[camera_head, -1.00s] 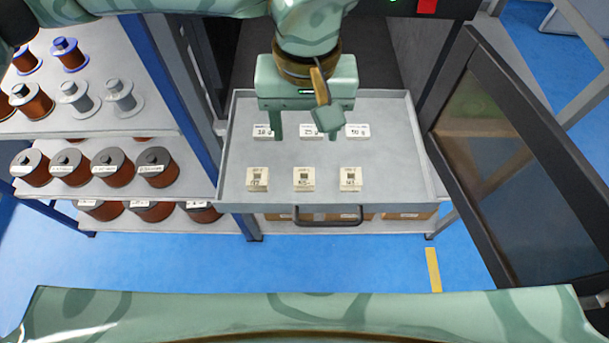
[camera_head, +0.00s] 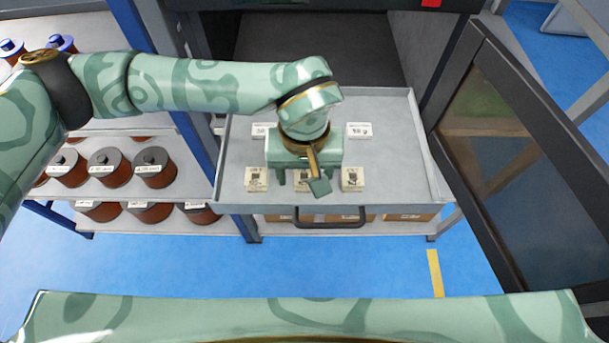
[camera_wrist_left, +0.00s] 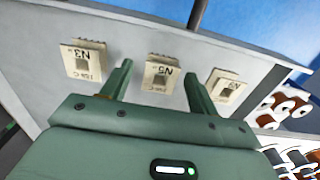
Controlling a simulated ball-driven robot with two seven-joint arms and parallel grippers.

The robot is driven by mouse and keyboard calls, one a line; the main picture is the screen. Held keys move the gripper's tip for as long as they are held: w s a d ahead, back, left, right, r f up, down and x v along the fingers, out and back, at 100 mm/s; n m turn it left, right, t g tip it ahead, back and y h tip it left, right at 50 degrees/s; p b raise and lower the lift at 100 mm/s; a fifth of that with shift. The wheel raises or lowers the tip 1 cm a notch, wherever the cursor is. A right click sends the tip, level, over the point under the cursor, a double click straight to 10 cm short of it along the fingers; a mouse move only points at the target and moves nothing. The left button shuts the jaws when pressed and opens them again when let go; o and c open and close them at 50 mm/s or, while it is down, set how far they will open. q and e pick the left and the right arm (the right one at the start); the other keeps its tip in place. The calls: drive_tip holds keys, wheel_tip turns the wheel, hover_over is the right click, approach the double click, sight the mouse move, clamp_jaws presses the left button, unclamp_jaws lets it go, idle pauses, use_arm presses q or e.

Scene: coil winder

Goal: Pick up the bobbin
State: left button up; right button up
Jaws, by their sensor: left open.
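Three small cream bobbins with square dark openings stand in a row near the front of the grey drawer (camera_head: 400,195). In the head view they are the left bobbin (camera_head: 256,180), the middle bobbin (camera_head: 301,185), partly hidden by my gripper, and the right bobbin (camera_head: 352,180). My left gripper (camera_head: 299,181) is open and empty above the middle bobbin. In the left wrist view the middle bobbin, marked N5 (camera_wrist_left: 163,76), shows between and beyond the open fingers. The bobbin marked N3 (camera_wrist_left: 84,62) and a third bobbin (camera_wrist_left: 223,88) lie to either side.
White labelled blocks (camera_head: 358,130) stand at the drawer's back; my gripper hides the middle one. A shelf with copper spools (camera_head: 154,167) is at left. A dark-framed door (camera_head: 477,180) stands open at right. The drawer handle (camera_head: 330,222) faces front.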

use_arm(q)
drive_tip(key=shift+c, duration=0.3)
drive_tip(key=c, duration=1)
drive_tip(key=shift+r, duration=0.15)
drive_tip(key=shift+r, duration=0.25)
wheel_tip(320, 180, up, 3)
drive_tip(key=shift+p, duration=0.3)
drive_tip(key=s+d+r, duration=0.2)
drive_tip(key=d+r, duration=0.1)
drive_tip(key=d, duration=0.1)
drive_tip(key=s+d+r, duration=0.2)
drive_tip(key=d+r, duration=0.1)
drive_tip(key=d, duration=0.1)
drive_tip(key=s+d+r, duration=0.2)
drive_tip(key=d+r, duration=0.1)
drive_tip(key=d, duration=0.1)
drive_tip(key=shift+s+d+r+p, duration=0.15)
drive_tip(key=shift+s+p, duration=0.15)
drive_tip(key=shift+s, duration=0.1)
